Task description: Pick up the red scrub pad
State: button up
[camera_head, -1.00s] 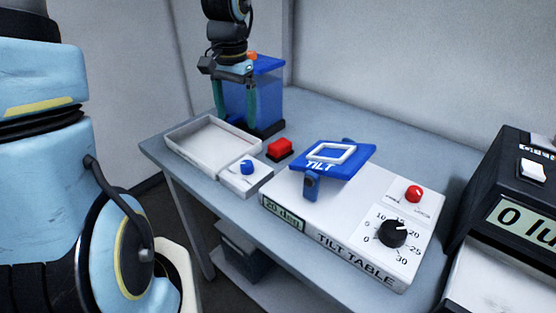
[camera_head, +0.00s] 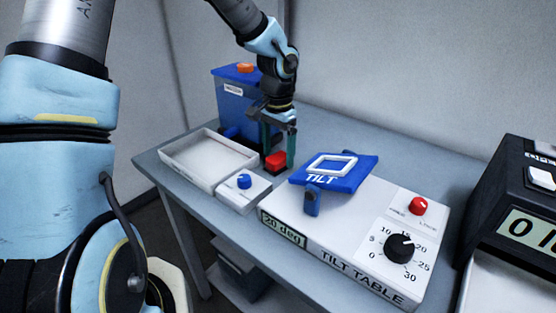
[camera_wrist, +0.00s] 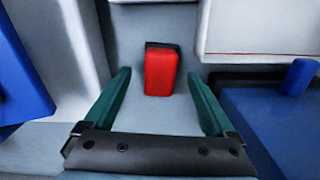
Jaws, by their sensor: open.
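The red scrub pad (camera_head: 275,160) is a small red block with a dark base, lying on the bench between the white tray and the tilt table. In the wrist view the red scrub pad (camera_wrist: 160,73) lies ahead of and between the two green fingers. My gripper (camera_head: 277,158) points down at the pad with one finger to each side of it. In the wrist view my gripper (camera_wrist: 158,84) is open and empty, with space between each finger and the pad.
A shallow white tray (camera_head: 185,172) and a small box with a blue knob (camera_head: 244,181) stand left of the pad. The tilt table (camera_head: 330,247) with its blue plate (camera_head: 352,180) is close on the right. A blue tank (camera_head: 232,100) stands behind.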

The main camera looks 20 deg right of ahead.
aim_at(278, 156)
jog(key=shift+f, duration=0.9)
grip_shut()
notch_tip(278, 156, up, 10)
jog(key=shift+r+b, duration=0.1)
jog(key=shift+b, duration=0.5)
